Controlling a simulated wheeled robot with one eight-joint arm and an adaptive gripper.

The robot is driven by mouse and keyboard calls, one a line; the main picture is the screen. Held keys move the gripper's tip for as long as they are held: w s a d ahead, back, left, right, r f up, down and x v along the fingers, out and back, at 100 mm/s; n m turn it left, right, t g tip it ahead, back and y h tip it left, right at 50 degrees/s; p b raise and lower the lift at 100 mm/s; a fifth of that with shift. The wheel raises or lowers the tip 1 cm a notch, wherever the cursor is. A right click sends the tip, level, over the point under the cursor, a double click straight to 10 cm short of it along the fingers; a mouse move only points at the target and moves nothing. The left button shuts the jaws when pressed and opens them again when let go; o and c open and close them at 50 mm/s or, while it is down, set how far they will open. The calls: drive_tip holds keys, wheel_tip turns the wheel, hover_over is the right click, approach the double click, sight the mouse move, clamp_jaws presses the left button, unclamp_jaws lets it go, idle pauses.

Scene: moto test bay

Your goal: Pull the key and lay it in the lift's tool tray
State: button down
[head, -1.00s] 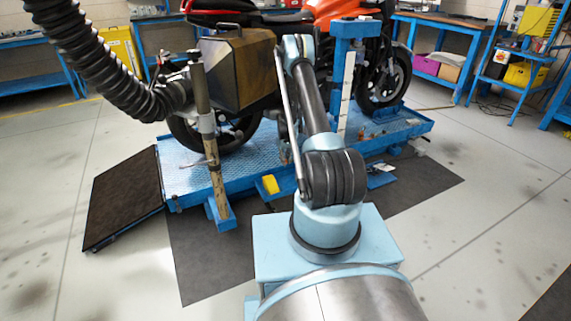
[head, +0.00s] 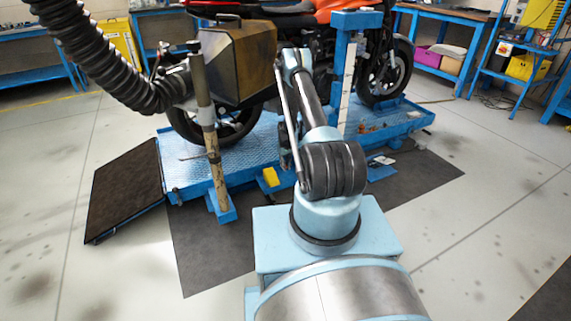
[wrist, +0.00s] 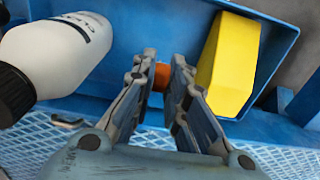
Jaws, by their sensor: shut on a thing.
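My gripper (wrist: 163,72) is in the wrist view, its two fingers closed on a small orange-brown piece (wrist: 160,77), which I take to be the key. Most of the piece is hidden between the fingers. The gripper is over the blue tool tray (wrist: 155,28), near its front wall. I cannot tell whether the piece touches the tray floor. A white bottle (wrist: 68,52) with a black cap is left of the fingers and a yellow block (wrist: 228,65) is just right of them. In the head view my arm hides most of the gripper.
The motorcycle (head: 290,20) stands on the blue lift (head: 240,150). A blue post (head: 347,70) rises right of my arm, and a worn stand (head: 210,150) and a black hose (head: 105,55) are at left. Open floor (head: 490,190) lies at right.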

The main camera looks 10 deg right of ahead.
drive_tip(key=shift+f, duration=0.3)
drive_tip(key=c, duration=1.5)
unclamp_jaws()
wheel_tip(320, 180, up, 12)
drive_tip(key=shift+f, duration=0.1)
